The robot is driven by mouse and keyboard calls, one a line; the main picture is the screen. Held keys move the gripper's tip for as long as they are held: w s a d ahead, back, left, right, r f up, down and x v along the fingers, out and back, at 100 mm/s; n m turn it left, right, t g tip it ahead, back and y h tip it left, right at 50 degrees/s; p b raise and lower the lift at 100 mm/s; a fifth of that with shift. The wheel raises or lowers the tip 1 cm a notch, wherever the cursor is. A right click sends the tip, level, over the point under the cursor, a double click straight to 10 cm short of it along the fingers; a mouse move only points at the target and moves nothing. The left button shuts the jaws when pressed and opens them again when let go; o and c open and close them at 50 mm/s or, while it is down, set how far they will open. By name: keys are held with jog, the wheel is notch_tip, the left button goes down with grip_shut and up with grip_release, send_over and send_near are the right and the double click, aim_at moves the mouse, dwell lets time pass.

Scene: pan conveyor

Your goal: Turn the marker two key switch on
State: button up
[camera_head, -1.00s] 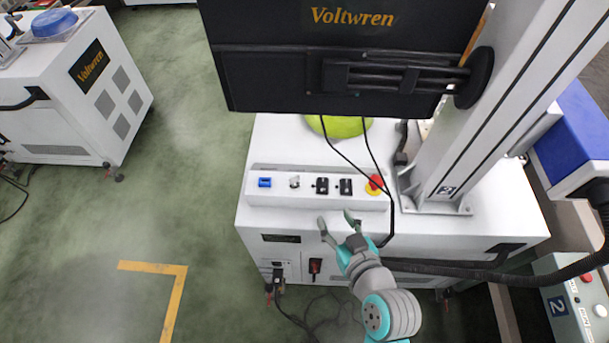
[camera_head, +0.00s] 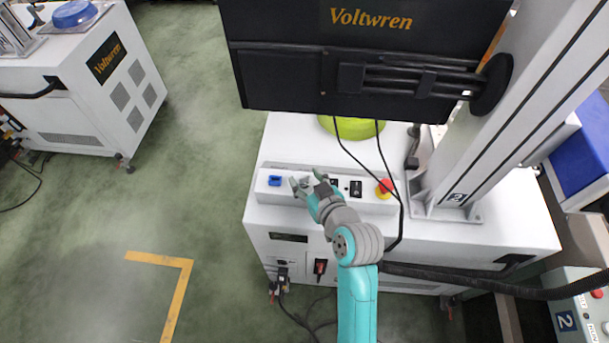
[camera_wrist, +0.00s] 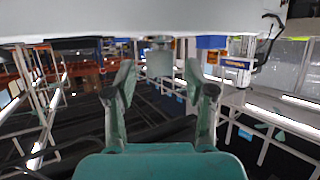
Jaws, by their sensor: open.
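The station with the 2 plate (camera_head: 457,197) at its column base carries a white control panel (camera_head: 345,204). On its left part, the key switch is mostly hidden by my gripper (camera_head: 307,181) in the head view. In the wrist view, a grey knob, which looks like the key switch (camera_wrist: 159,60), hangs from the pale panel between and beyond the fingertips. My gripper (camera_wrist: 158,78) is open, with one finger on each side of the knob. I cannot tell whether either finger touches it.
A blue switch (camera_head: 274,181) lies left of my gripper. A black switch (camera_head: 355,188) and a red emergency button (camera_head: 385,187) lie to the right. A black monitor (camera_head: 365,60) overhangs behind, with cables hanging down.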

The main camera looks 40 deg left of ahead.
jog(key=shift+x, duration=0.85)
jog(key=shift+c, duration=0.2)
grip_shut()
jog(key=shift+s+f+m+t+h, duration=0.1)
jog(key=shift+m+t+h, duration=0.6)
jog(key=shift+m+t, duration=0.15)
jog(key=shift+m+t+h, duration=1)
jog(key=shift+m+t, duration=0.15)
jog(key=shift+m, duration=0.2)
